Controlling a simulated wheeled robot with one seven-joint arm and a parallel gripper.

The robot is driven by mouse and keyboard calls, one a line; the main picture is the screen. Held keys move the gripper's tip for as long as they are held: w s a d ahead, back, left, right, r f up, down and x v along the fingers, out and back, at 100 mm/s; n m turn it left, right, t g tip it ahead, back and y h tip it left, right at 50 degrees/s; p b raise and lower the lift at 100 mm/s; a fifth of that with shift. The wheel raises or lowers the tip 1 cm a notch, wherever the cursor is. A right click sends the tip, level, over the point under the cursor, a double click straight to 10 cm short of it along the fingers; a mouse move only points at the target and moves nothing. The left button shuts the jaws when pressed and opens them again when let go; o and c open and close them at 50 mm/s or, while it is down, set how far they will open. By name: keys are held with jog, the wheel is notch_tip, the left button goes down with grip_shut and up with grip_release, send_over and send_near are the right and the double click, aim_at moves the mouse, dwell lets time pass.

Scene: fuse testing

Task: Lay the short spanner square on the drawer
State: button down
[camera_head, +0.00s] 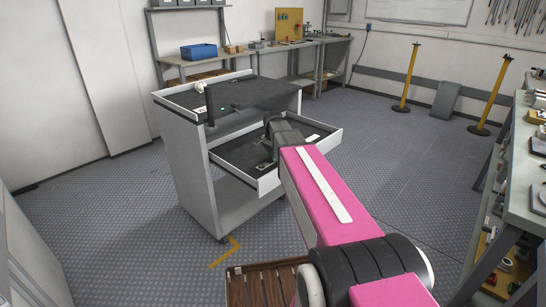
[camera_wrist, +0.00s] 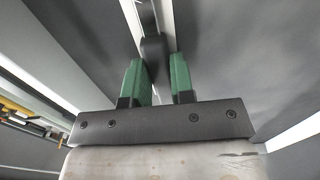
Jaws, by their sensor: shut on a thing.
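The open drawer (camera_head: 234,172) has white walls and a dark floor, and sticks out of a grey cabinet in the head view. My gripper (camera_head: 271,157) is low at the drawer, partly hidden behind my wrist and arm. In the wrist view my gripper (camera_wrist: 157,64) shows two green fingers a little apart, shut on a slim dark thing (camera_wrist: 153,50) that looks like the short spanner. Most of its shape is hidden, and I cannot tell whether it touches the drawer floor.
The cabinet top (camera_head: 270,92) above the drawer is a dark tray with small items at its left. A workbench (camera_head: 535,150) with tools runs along the right. A slatted brown box (camera_head: 258,285) is at the front. The floor between is clear.

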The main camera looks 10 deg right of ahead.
jog(key=shift+f, duration=0.1)
jog(key=c, duration=1)
grip_release()
notch_tip(320, 180, up, 12)
jog(key=shift+r, duration=0.15)
